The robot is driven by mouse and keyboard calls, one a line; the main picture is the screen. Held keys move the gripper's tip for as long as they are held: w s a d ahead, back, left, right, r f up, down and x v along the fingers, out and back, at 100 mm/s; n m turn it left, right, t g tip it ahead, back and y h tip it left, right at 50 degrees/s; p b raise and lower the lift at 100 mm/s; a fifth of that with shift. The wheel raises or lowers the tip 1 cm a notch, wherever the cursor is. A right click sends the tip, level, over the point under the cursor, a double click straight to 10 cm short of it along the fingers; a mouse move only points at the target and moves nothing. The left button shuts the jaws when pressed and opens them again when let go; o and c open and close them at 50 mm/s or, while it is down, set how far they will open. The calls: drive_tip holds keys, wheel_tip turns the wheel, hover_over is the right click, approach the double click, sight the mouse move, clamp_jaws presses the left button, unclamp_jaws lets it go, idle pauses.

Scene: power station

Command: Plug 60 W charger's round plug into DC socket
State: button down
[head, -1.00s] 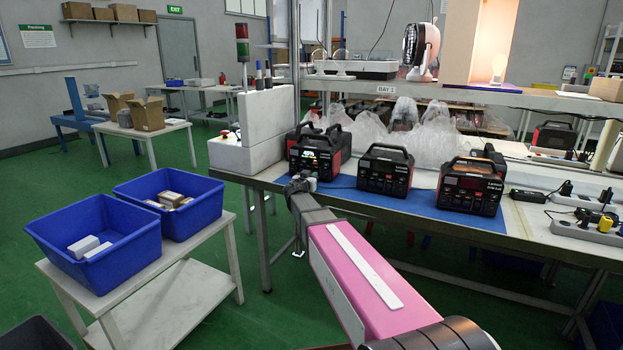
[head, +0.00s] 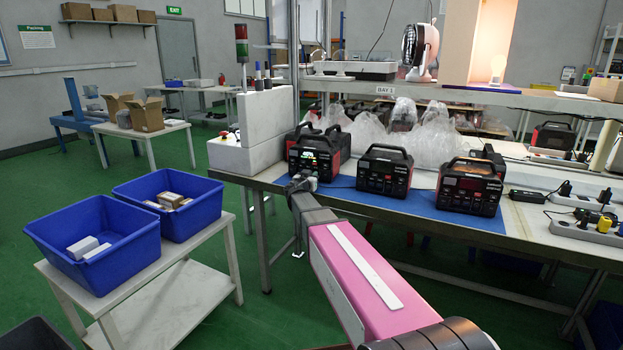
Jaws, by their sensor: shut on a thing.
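Several black and red power stations stand on a blue mat (head: 420,208) on the workbench. The left power station (head: 312,155) has a lit green display, and my gripper (head: 300,180) is right at its lower front. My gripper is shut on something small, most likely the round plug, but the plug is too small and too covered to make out. The DC socket cannot be made out either. The middle power station (head: 384,170) and the right power station (head: 469,187) stand apart from my gripper. Black adapters (head: 527,196) lie on the bench at the right; I cannot tell which is the 60 W charger.
White power strips (head: 585,232) with plugs lie at the bench's right. A white block (head: 246,153) with a signal tower (head: 242,45) stands left of the power stations. Blue bins (head: 100,245) sit on a low table at left. Plastic bags (head: 375,130) lie behind.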

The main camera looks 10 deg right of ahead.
drive_tip(key=shift+w+d, duration=0.1)
drive_tip(key=shift+w, duration=0.05)
idle(0.6)
drive_tip(key=c, duration=1)
unclamp_jaws()
drive_tip(key=v, duration=1.1)
